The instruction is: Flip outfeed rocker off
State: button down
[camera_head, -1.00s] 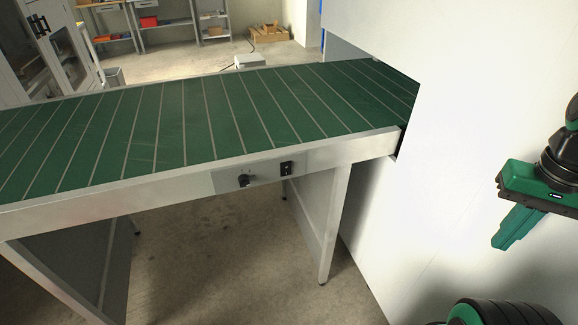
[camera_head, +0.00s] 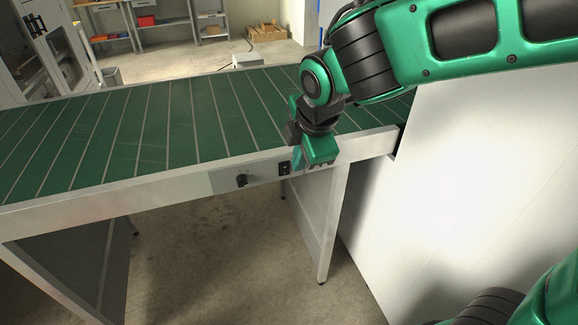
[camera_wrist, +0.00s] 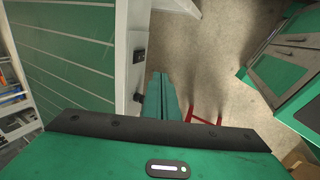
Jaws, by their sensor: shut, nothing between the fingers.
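The outfeed rocker (camera_head: 284,168) is a small black switch with light marks, on a plate on the conveyor's front rail. It also shows in the wrist view (camera_wrist: 139,55), toward the top of the rail's side. My gripper (camera_head: 316,160) is in front of the rail, just right of the rocker in the head view. Its teal fingers show in the wrist view (camera_wrist: 161,85), shut and empty, to the right of the rail face. I see no clear contact with the rocker, and its tilt is too small to tell.
A black knob (camera_head: 241,180) sits left of the rocker on the same plate. The green slatted belt (camera_head: 150,130) lies behind the rail (camera_head: 120,190). A white enclosure wall (camera_head: 450,190) stands to the right. Open floor lies below, with a conveyor leg (camera_head: 333,220) nearby.

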aim_at(289, 166)
jog(key=shift+d, duration=0.1)
jog(key=shift+w+a+f, duration=0.35)
jog(key=shift+w+f, duration=0.95)
jog(key=shift+f, duration=0.15)
jog(key=shift+w+a+f, duration=0.4)
jog(key=shift+w+f, duration=0.95)
jog(key=shift+f, duration=0.05)
jog(key=shift+w+a+f, duration=0.35)
jog(key=shift+w+f, duration=0.95)
jog(key=shift+f, duration=0.15)
